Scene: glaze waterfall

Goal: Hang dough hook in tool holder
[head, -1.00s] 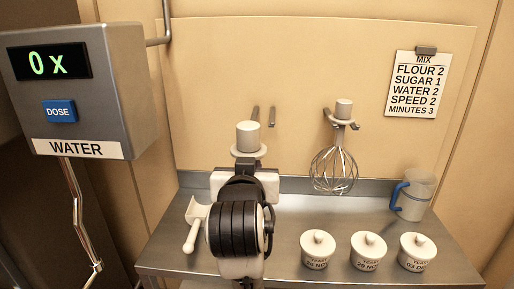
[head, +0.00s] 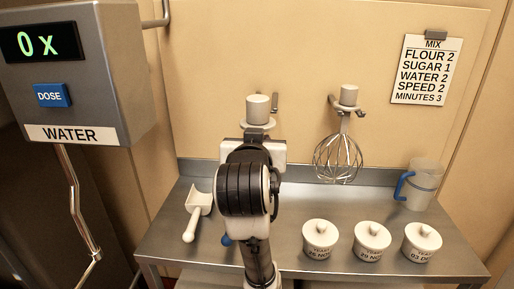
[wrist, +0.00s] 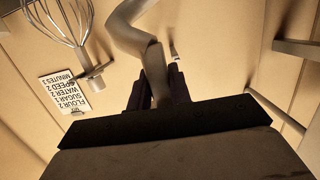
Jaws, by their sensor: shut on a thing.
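The dough hook's pale grey hub and collar (head: 258,108) show just beyond my gripper in the head view. Its grey curved metal (wrist: 132,30) shows in the wrist view. My gripper (wrist: 158,88) is shut on the dough hook; in the head view my wrist hides the fingers and the hook's lower part. The tool holder's empty prong pair (head: 275,103) sticks out from the back wall. I cannot tell whether the collar touches the prongs.
A whisk (head: 338,158) hangs in the right-hand holder. A steel bench (head: 300,205) holds a white scoop (head: 197,205), lidded yeast pots (head: 320,238) and a blue-handled jug (head: 421,185). A water dispenser (head: 75,75) stands at the left. A recipe card (head: 425,70) is on the wall.

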